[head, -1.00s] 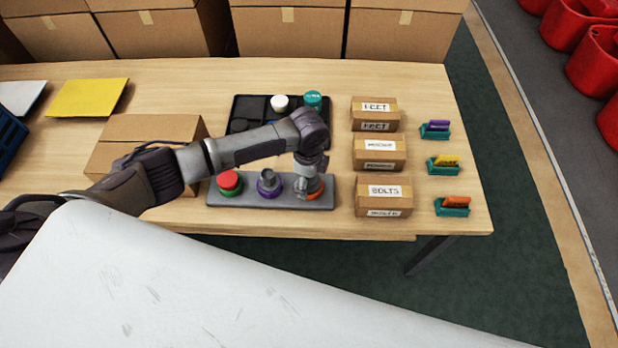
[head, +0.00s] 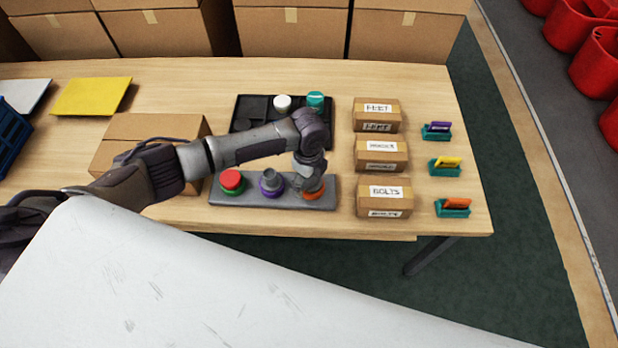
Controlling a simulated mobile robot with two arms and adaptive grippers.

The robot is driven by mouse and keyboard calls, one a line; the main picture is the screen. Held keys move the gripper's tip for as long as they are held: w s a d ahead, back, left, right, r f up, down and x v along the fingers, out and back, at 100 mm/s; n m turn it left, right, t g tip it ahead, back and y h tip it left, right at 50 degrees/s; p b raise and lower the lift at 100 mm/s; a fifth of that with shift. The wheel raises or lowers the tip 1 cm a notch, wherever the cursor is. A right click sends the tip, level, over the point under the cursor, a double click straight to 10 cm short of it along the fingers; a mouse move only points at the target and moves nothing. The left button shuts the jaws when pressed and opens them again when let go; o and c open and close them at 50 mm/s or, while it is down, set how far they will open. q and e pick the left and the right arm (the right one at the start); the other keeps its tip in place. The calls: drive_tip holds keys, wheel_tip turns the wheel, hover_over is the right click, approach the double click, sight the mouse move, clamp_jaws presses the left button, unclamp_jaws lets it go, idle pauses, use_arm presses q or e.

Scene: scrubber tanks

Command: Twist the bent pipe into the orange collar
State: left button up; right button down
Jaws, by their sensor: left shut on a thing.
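The orange collar (head: 314,195) is at the right end of a grey base plate (head: 344,186) near the table's front edge. My left gripper (head: 308,185) points down right above this collar and is shut on the bent pipe. The pipe is mostly hidden by the gripper, so I cannot tell how deep it sits in the collar. On the same plate a purple collar (head: 270,190) holds a grey pipe piece (head: 271,177). A red cap (head: 232,180) sits on a green collar (head: 231,191) at the left end. My right gripper is not in view.
A black tray (head: 242,112) behind the plate holds a white cap (head: 282,102) and a teal cap (head: 315,98). Labelled cartons (head: 384,210) stand right of the plate, with teal holders (head: 452,212) beyond. A plain carton (head: 150,128) lies behind my left arm.

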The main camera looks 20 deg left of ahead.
use_arm(q)
drive_tip(key=shift+a+m, duration=0.1)
drive_tip(key=shift+m, duration=0.6)
drive_tip(key=shift+w+a+m, duration=0.1)
drive_tip(key=shift+a+m, duration=0.05)
drive_tip(key=shift+m, duration=0.65)
drive_tip(key=shift+a+m, duration=0.1)
drive_tip(key=shift+m, duration=0.6)
drive_tip(key=shift+w, duration=0.1)
drive_tip(key=shift+a+m, duration=0.1)
drive_tip(key=shift+m, duration=0.7)
